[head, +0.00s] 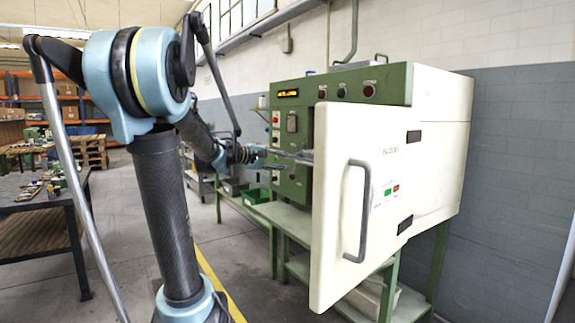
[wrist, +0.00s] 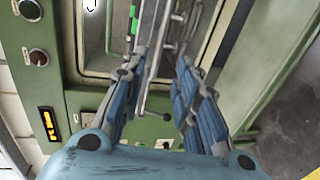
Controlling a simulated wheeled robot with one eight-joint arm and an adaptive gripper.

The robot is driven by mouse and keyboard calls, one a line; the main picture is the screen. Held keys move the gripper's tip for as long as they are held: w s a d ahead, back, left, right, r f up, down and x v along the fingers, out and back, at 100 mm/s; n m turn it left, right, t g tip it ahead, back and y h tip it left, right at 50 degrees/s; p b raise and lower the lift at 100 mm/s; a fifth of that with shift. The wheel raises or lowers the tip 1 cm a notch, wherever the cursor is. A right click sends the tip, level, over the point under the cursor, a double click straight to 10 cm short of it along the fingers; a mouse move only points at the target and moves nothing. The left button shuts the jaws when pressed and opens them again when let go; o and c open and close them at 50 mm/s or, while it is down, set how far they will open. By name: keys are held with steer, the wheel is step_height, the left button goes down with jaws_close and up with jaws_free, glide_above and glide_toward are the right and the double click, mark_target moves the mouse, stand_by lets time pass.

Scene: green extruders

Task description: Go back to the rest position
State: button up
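My gripper (head: 288,159) is stretched out toward the green and white machine (head: 290,125), level with its front and behind the open door in the head view. In the wrist view, my gripper's (wrist: 158,75) two blue-grey fingers stand apart. Metal bars show between and beyond them; I cannot tell whether they touch the fingers. The machine's white door (head: 335,200) stands open toward me, with a grey handle (head: 361,210) on its outer face. The door hides the chamber in the head view. The wrist view shows part of the chamber opening (wrist: 100,40).
The machine stands on a green metal stand (head: 285,215) against the wall. The open door is close to the right of my arm. A dark workbench (head: 40,205) with small items stands at the left. Grey floor (head: 120,225) lies clear between them.

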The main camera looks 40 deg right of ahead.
steer(key=shift+a+r, duration=0.1)
steer(key=shift+a, duration=0.45)
steer(key=s+a+f+t+y, duration=0.1)
steer(key=s+a+f+y, duration=0.3)
steer(key=a+f, duration=0.6)
steer(key=s+a+f+t+y, duration=0.1)
steer(key=s+a+f+y, duration=0.3)
steer(key=a+f, duration=0.6)
steer(key=s+a+f+n+t+y, duration=0.1)
steer(key=s+a+f+y, duration=0.4)
steer(key=a, duration=2.1)
step_height(320, 180, down, 6)
steer(key=y, duration=0.2)
steer(key=shift+t+y, duration=0.3)
steer(key=shift+w+f, duration=0.25)
steer(key=shift+w, duration=0.1)
